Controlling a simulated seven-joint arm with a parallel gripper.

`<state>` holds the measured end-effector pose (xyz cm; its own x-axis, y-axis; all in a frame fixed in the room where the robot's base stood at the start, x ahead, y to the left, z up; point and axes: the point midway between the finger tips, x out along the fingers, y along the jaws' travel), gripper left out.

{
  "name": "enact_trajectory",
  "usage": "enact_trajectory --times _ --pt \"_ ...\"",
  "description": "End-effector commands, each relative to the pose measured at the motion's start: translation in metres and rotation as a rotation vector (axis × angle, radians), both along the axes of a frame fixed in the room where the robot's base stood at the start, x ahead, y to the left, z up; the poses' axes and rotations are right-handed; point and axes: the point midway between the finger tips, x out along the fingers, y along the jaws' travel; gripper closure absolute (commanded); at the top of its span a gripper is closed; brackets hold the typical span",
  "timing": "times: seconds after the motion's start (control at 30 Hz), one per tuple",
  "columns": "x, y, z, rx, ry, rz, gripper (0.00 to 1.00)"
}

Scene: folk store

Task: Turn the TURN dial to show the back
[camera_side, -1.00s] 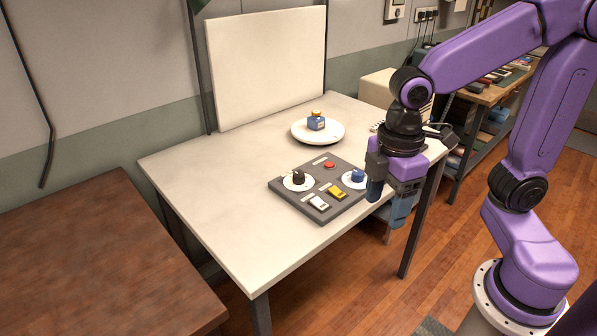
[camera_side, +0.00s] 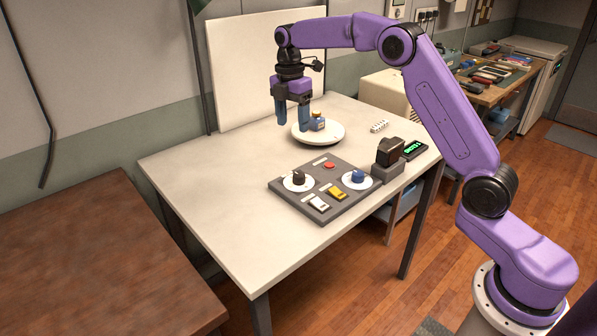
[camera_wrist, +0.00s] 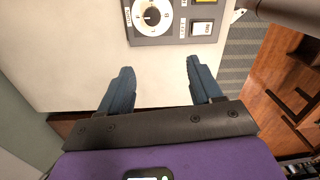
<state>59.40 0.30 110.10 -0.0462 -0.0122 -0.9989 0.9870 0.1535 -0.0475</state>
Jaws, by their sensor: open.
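The dark grey control panel (camera_side: 318,204) lies on the white table. It bears a black dial (camera_side: 298,177) on a white disc at left and a blue dial (camera_side: 357,178) on a white disc at right. The black dial also shows in the wrist view (camera_wrist: 152,16), cut by the top edge; its labels are too small to read surely. A round white turntable (camera_side: 335,135) carries a small blue box with a tan top (camera_side: 316,122). My gripper (camera_side: 292,128) is open and empty, raised above the table, overlapping the turntable's left edge in the side view. Its fingers show apart in the wrist view (camera_wrist: 160,68).
The panel also has a red button (camera_side: 329,165), a yellow switch (camera_side: 337,193) and a white switch (camera_side: 318,203). A dark boxy device (camera_side: 389,152) on a grey block and a green-lit display (camera_side: 414,149) stand at right. A white backboard (camera_side: 240,70) stands behind.

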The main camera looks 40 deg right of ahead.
Motion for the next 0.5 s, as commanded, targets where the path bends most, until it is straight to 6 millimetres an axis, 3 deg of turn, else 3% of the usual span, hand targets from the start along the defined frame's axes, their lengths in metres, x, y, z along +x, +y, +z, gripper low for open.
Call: enact_trajectory --times 0.2,0.37,0.5 --pt "0.016 -0.024 -0.007 0.004 0.006 0.04 0.36" --pt "0.016 -0.026 -0.018 0.004 0.007 0.045 0.36" --pt "0.014 -0.027 -0.039 0.005 0.009 0.044 0.36"
